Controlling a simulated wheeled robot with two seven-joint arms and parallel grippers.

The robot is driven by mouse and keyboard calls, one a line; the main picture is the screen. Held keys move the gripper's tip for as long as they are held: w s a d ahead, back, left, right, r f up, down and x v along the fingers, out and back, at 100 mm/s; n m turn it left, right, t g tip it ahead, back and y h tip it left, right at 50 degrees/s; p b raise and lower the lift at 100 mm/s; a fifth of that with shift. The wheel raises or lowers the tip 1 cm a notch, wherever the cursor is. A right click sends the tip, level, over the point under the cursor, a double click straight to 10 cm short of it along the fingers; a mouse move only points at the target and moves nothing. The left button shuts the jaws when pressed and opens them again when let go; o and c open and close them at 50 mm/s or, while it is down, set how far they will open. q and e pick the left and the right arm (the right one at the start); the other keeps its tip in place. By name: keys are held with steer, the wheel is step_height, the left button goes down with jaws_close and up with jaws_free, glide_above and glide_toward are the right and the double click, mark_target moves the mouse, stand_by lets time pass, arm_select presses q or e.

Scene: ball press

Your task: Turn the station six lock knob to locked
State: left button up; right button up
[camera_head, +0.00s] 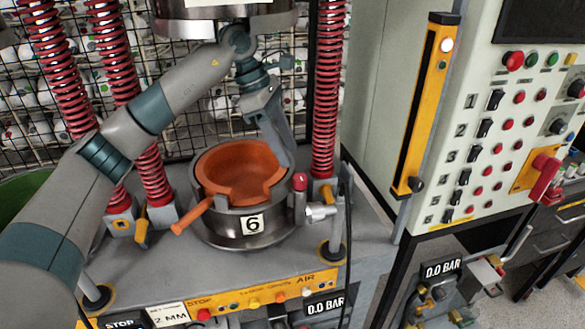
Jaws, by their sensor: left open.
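The station six bowl (243,195) is a metal ring with an orange lining and a label reading 6. A short upright post with a red cap (300,182) stands at its right side, beside a silver fitting (320,212). I cannot tell for certain which part is the lock knob, or its setting. My left gripper (284,150) reaches down from above, over the bowl's back right rim, a little above and left of the red cap. It is open and holds nothing that I can see. My right gripper is not in view.
Red coil springs (325,90) flank the bowl. A metal press head (228,18) hangs above it. An orange handle (192,216) sticks out to the left. A control panel (510,130) with numbered switches and a yellow light strip (425,105) stand at right.

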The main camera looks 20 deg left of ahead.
arm_select(q)
steer(key=shift+b+v, duration=0.65)
steer(key=shift+v, duration=1.75)
steer(key=shift+d, duration=0.1)
